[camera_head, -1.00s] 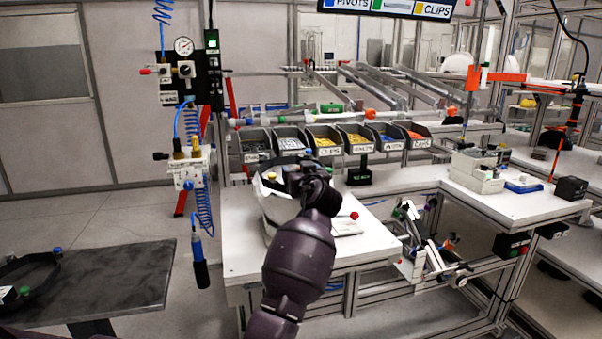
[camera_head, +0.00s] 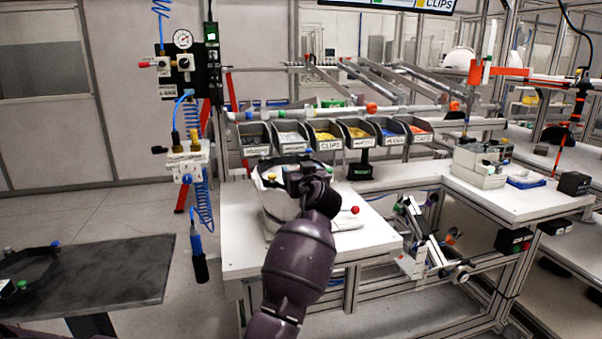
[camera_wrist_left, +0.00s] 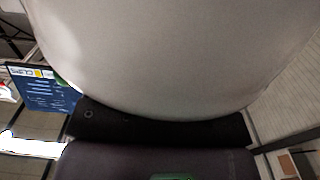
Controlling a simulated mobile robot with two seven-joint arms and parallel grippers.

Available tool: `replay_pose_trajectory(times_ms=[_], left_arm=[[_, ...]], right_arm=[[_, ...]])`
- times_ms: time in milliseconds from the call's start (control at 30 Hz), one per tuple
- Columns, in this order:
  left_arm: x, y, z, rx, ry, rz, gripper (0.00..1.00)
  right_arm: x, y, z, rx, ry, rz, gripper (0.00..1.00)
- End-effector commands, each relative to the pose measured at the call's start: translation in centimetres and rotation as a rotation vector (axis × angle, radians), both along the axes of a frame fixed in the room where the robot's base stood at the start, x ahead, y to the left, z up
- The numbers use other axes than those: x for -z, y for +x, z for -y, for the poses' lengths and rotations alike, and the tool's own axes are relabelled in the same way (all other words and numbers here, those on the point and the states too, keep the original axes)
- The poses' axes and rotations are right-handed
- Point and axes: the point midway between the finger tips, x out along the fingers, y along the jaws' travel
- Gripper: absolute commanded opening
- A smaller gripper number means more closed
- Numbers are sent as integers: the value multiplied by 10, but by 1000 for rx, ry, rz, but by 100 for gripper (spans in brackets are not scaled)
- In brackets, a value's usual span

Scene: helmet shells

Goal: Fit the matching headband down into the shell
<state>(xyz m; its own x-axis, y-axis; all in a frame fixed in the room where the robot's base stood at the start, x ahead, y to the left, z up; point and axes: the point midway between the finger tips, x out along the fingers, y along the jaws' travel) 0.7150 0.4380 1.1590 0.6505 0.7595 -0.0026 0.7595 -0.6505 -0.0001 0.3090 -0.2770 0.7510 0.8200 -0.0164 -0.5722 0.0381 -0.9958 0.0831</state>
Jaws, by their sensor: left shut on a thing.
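The pale helmet shell (camera_head: 278,212) sits on the white bench (camera_head: 240,256) in the head view. A dark headband (camera_head: 268,163) with small coloured marks is at the shell's upper rim. My left gripper (camera_head: 303,180) is shut on the headband's near right side. My arm hides part of the shell and band. I cannot tell how deep the band sits. In the left wrist view the shell's smooth grey wall (camera_wrist_left: 170,55) fills the top, close to the gripper. A dark strip lies below it; I cannot tell whether it is band or gripper. My right gripper is not in view.
Another dark headband (camera_head: 38,268) with blue and green marks lies on the dark table (camera_head: 120,275) at left. Labelled parts bins (camera_head: 325,136) line the bench's back. A red knob (camera_head: 355,210) is right of the shell. An air tool (camera_head: 199,262) hangs at left.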

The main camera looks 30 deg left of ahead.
Motion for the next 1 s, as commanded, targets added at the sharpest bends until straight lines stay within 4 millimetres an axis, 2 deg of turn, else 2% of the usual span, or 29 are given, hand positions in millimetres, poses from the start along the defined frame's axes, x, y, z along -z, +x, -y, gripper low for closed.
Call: replay_pose_trajectory(times_ms=[67, 100, 233, 267, 567, 1000], left_arm=[[2, 0, 0, 0, 0, 0, 47], [1, 0, 0, 0, 1, 1, 78], [1, 0, 0, 0, 1, 1, 98], [1, 0, 0, 0, 1, 1, 100], [2, -5, 6, 0, -1, 0, 100], [2, -53, 62, 1, -3, 0, 100]], right_arm=[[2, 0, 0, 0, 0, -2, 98], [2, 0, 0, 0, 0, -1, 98], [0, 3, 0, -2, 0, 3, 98], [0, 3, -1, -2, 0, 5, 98], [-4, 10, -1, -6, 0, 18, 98], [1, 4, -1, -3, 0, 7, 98]])
